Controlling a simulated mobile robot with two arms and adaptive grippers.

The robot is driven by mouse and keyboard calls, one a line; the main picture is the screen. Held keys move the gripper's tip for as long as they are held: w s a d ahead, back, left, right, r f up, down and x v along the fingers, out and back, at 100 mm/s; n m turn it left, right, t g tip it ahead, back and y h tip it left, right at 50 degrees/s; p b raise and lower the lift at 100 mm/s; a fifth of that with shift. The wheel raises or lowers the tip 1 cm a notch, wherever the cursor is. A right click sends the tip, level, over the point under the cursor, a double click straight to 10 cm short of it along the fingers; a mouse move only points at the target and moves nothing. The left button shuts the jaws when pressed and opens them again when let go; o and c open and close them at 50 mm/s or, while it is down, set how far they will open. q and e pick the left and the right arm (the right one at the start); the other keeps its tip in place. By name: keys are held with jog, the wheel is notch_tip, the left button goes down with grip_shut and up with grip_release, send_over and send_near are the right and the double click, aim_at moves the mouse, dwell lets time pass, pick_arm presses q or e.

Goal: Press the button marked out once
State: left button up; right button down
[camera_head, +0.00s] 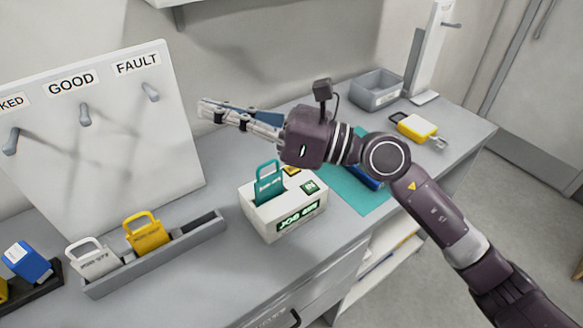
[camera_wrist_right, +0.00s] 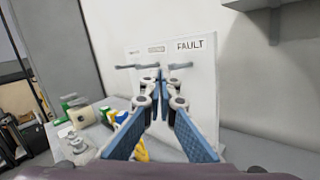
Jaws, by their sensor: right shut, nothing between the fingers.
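A white box (camera_head: 259,215) with a lit green display (camera_head: 298,216) stands on the grey bench. A teal tag (camera_head: 269,188) with a handle stands upright in its top. A green button (camera_head: 310,187) and a partly hidden yellow one (camera_head: 291,170) show on its top; I cannot read which is marked out. My right gripper (camera_head: 207,109) is shut and empty, above and behind the box, pointing left toward the board. In the wrist view its fingertips (camera_wrist_right: 160,76) meet in front of the board. My left gripper is not in view.
A white board (camera_head: 110,125) with hooks stands at the left. A grey rack (camera_head: 155,262) holds white and yellow tags; a blue tag (camera_head: 27,262) is further left. A teal mat (camera_head: 352,196), a grey bin (camera_head: 377,92) and a yellow device (camera_head: 416,127) lie to the right.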

notch_tip(320, 180, down, 5)
jog(key=w+n+h, duration=0.2)
jog(key=n+h, duration=0.1)
jog(key=n+t+h, duration=0.2)
jog(key=n+h, duration=0.1)
jog(key=h, duration=0.6)
send_over(294, 170)
notch_tip(294, 170, down, 6)
jog(key=shift+f, duration=0.1)
jog(key=shift+f, duration=0.15)
notch_tip(294, 170, down, 8)
jog(key=b, duration=0.4)
jog(key=shift+f+b, duration=0.3)
jog(key=shift+b, duration=0.05)
